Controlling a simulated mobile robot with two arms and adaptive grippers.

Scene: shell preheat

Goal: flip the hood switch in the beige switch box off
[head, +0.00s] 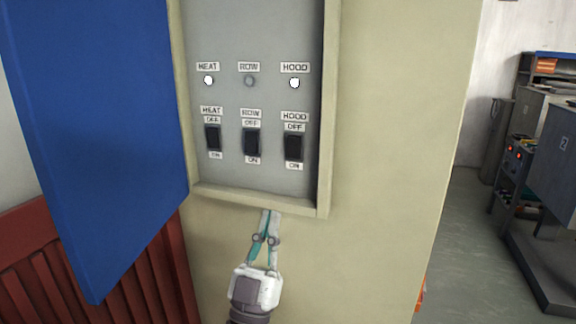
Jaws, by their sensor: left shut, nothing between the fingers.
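The beige switch box (259,196) is open, with a grey panel inside. The black hood switch (294,148) is the right one of three rockers, with OFF above it and ON below it. Its rocker position is too small to tell. The hood lamp (294,83) above it is lit white. My left gripper (271,213) is shut and empty, pointing up at the lower rim of the box, below and left of the hood switch. Whether it touches the rim I cannot tell. My right gripper is not in view.
The heat switch (213,138) and row switch (251,142) sit left of the hood switch. The heat lamp (208,80) is lit; the row lamp (249,81) is dark. The blue door (95,130) stands open at left. A red slatted thing (150,285) is below it.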

